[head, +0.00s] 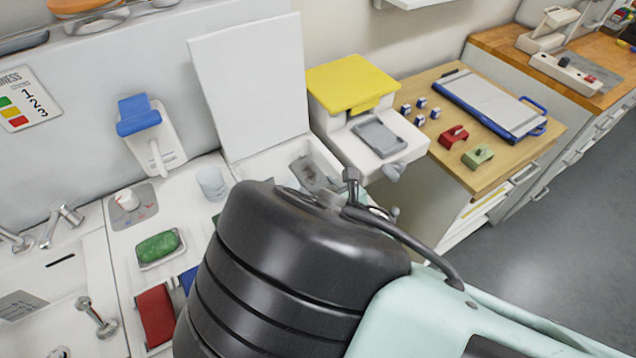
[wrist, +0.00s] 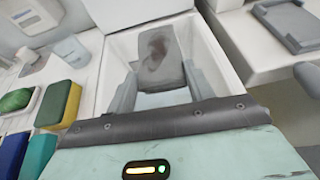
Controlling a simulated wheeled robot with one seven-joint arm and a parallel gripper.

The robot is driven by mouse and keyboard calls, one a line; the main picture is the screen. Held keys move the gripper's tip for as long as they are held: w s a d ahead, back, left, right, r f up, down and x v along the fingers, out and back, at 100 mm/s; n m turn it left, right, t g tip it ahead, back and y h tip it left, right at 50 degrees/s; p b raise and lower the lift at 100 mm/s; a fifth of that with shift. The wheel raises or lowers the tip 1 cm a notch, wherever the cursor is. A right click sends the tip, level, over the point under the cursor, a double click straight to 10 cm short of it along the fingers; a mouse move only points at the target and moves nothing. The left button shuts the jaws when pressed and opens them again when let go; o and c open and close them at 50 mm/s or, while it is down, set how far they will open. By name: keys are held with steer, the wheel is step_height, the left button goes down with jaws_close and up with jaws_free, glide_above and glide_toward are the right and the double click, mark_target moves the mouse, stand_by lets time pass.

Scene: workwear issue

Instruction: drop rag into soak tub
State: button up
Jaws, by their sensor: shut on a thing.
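The soak tub (wrist: 115,50) is a white open box, with bluish water (wrist: 165,98) low inside it in the wrist view. Its rim (head: 322,150) also shows in the head view, with a white lid (head: 245,90) standing up behind it. The rag (wrist: 160,50) is grey with a brown stain. My gripper (wrist: 160,73) is shut on the rag and holds it over the tub opening; the rag's height above the water is hard to tell. In the head view the rag (head: 308,170) shows over the tub, while my dark arm hides the gripper and the tub's front.
A wooden counter (head: 505,155) with a blue-edged board (head: 490,105) lies further right.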

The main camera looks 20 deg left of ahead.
step_height(320, 180, down, 5)
steer(key=b, duration=0.3)
steer(key=o, duration=1.1)
steer(key=shift+c, duration=0.2)
steer(key=shift+d, duration=0.1)
